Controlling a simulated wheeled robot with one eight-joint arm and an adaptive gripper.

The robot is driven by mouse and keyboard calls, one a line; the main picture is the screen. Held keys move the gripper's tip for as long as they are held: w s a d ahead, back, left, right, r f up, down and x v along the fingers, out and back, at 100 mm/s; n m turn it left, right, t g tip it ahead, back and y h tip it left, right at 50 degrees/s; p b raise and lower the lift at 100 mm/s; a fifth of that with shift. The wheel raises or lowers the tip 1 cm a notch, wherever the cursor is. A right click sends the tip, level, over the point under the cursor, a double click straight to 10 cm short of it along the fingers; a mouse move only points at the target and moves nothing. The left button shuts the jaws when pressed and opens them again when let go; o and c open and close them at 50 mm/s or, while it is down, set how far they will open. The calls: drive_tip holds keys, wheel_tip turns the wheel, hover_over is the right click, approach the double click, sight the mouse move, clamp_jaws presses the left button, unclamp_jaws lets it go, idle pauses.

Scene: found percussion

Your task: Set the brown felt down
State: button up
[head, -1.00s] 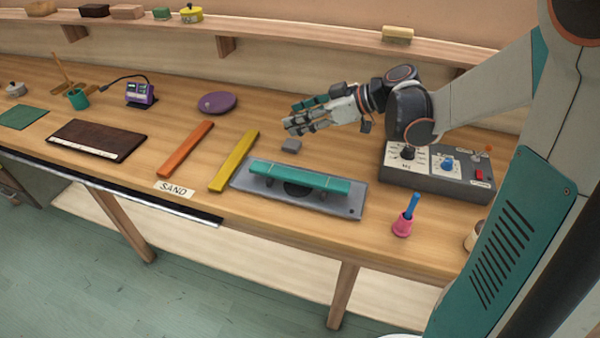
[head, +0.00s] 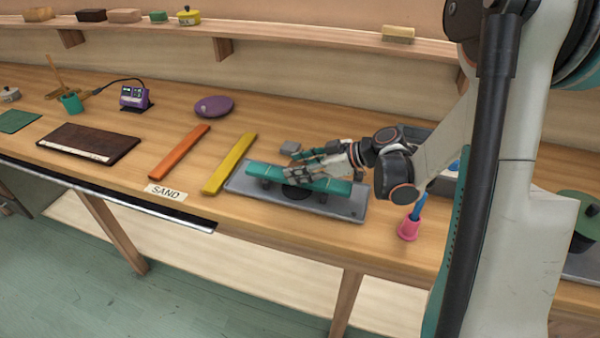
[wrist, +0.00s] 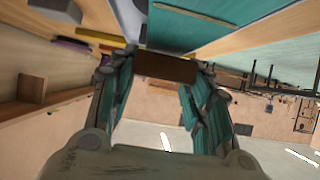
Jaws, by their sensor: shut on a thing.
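My gripper (head: 296,164) is shut on the brown felt (wrist: 164,67), a small dark brown block that spans the gap between the fingertips in the wrist view. In the head view the fingers point left and I cannot make out the felt. They are over or just behind the teal bar (head: 262,172) mounted on a grey base plate (head: 345,207). From these views I cannot tell whether the felt touches anything.
A small grey block (head: 290,147) lies behind the plate. Yellow (head: 230,163) and orange (head: 180,152) bars lie left, near the SAND label (head: 166,192). A pink cup (head: 409,229) with a blue handle stands right. A shelf (head: 300,37) runs behind.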

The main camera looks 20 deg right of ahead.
drive_tip(key=shift+f, duration=0.3)
drive_tip(key=shift+f, duration=0.2)
drive_tip(key=o, duration=0.8)
drive_tip(key=shift+o, duration=0.2)
